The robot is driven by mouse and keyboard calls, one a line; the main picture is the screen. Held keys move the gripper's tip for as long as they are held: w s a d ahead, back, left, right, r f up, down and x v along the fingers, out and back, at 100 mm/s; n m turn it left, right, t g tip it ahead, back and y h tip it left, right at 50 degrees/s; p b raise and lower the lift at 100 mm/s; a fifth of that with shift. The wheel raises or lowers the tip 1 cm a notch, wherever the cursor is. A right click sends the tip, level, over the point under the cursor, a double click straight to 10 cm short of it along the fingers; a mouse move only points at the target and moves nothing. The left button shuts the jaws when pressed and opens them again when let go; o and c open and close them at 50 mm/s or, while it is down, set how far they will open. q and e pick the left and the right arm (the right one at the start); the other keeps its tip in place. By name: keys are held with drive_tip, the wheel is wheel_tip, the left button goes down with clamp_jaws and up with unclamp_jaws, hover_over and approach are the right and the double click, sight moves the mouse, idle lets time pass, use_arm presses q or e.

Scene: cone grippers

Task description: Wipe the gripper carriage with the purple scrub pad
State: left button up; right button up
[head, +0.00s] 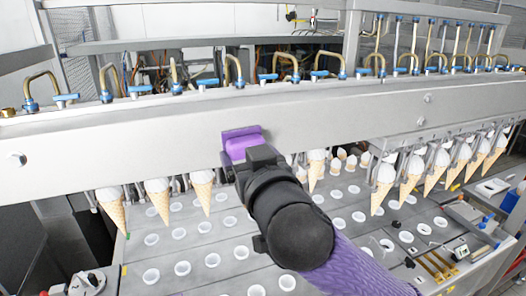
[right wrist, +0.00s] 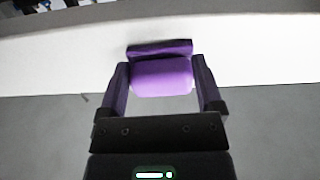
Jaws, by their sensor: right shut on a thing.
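The purple scrub pad (head: 240,143) is held against or very close to the front face of the long grey gripper carriage (head: 330,118) in the head view. My right gripper (head: 243,160) is shut on the pad, its arm reaching up from the lower right. In the right wrist view the pad (right wrist: 161,72) sits between the two fingers of my right gripper (right wrist: 160,85), with the pale carriage face (right wrist: 260,55) behind it. Whether the pad touches the face cannot be told for certain. My left gripper is not in view.
Several ice cream cones (head: 202,190) hang point-down under the carriage on both sides of my right arm. Below is a grey conveyor plate (head: 215,225) with rows of white-rimmed holes. Brass-coloured tubes and blue fittings (head: 285,75) line the carriage top. Small items lie on the right side panel.

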drive_tip(key=shift+d, duration=0.15)
drive_tip(key=shift+p+v, duration=0.5)
drive_tip(key=shift+v, duration=2.5)
drive_tip(key=p+v, duration=0.2)
drive_tip(key=v, duration=0.1)
